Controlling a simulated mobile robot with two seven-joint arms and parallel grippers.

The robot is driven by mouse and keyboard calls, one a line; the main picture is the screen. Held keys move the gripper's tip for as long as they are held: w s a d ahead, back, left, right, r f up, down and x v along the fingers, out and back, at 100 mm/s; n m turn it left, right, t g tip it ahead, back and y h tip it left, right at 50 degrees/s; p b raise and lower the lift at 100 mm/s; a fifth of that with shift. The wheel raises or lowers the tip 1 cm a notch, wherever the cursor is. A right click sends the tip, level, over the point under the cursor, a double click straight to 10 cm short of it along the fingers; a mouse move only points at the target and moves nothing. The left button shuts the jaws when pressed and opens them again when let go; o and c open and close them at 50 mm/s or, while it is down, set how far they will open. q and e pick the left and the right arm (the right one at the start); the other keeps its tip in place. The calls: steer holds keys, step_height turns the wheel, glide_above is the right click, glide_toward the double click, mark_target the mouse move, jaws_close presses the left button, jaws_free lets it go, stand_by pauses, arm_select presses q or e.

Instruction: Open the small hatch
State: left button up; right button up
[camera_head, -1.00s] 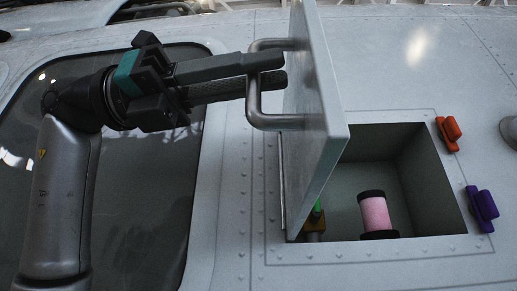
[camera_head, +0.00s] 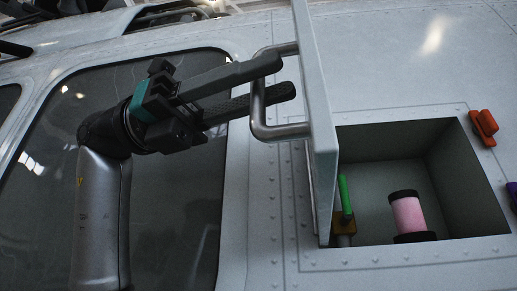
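The small hatch door (camera_head: 321,130) stands swung out from the hull, seen nearly edge-on, at the left side of its rectangular opening. Its grey bar handle (camera_head: 285,131) sticks out to the left. My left gripper (camera_head: 285,77) reaches in from the left at the handle, one finger above the other. A gap shows between the fingers, and they overlap the handle bar in the picture. I cannot tell whether they touch it. My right gripper is not in view.
Inside the open compartment (camera_head: 385,145) are a pink cylinder with black ends (camera_head: 407,214) and a green lever on a yellowish fitting (camera_head: 345,195). An orange latch (camera_head: 484,127) and a purple latch (camera_head: 512,194) sit to the right. A dark window (camera_head: 185,215) lies behind my arm.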

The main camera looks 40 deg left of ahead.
arm_select(q)
steer(key=shift+o, duration=1)
steer(key=p+v, duration=0.1)
steer(key=v, duration=1.4)
